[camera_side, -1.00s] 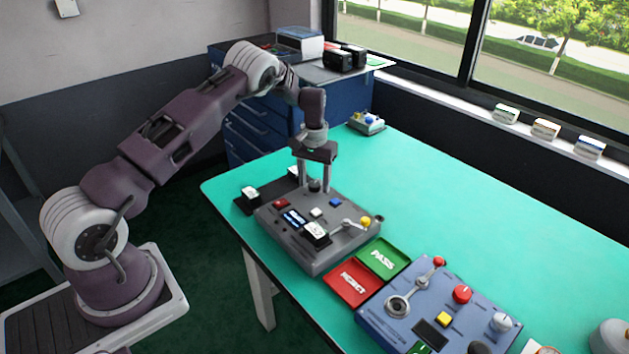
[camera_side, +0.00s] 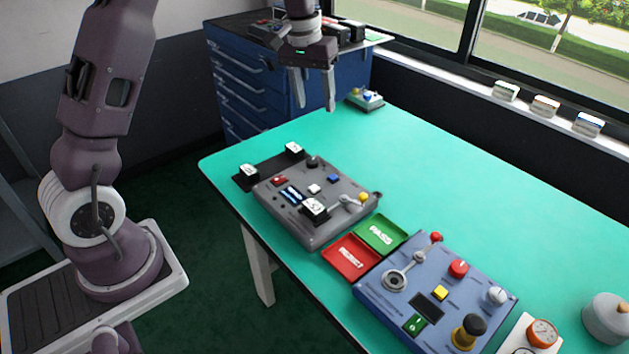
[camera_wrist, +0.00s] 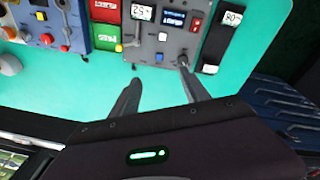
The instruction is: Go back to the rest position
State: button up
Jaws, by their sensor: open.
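My gripper (camera_side: 313,100) is open and empty, high above the far left part of the green table (camera_side: 430,170) in the side view. Its two fingers point down and stand apart. Below it sits the grey control box (camera_side: 330,230), with a black knob (camera_side: 312,162), a red button, a blue button, a white button, small displays and a lever with a yellow knob (camera_side: 362,198). In the wrist view the fingers (camera_wrist: 155,95) show in front of the grey box (camera_wrist: 172,48), touching nothing.
Red REJECT (camera_side: 350,258) and green PASS (camera_side: 381,233) trays lie beside a blue control box (camera_side: 437,295). A blue drawer cabinet (camera_side: 240,95) stands behind the table. The table's far side is mostly clear.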

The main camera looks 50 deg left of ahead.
jog(key=s+d+r+m+t, duration=0.1)
jog(key=s+d+r, duration=0.45)
jog(key=s, duration=0.35)
jog(key=s+d+r+m+t, duration=0.1)
jog(key=s+d+r, duration=0.45)
jog(key=s, duration=0.25)
jog(key=s+d+f+m+t, duration=0.1)
jog(key=s+f+m, duration=0.1)
jog(key=s, duration=1.2)
jog(key=shift+d+f+m+t, duration=0.3)
jog(key=shift+d+f+t, duration=0.1)
jog(key=shift+f, duration=0.25)
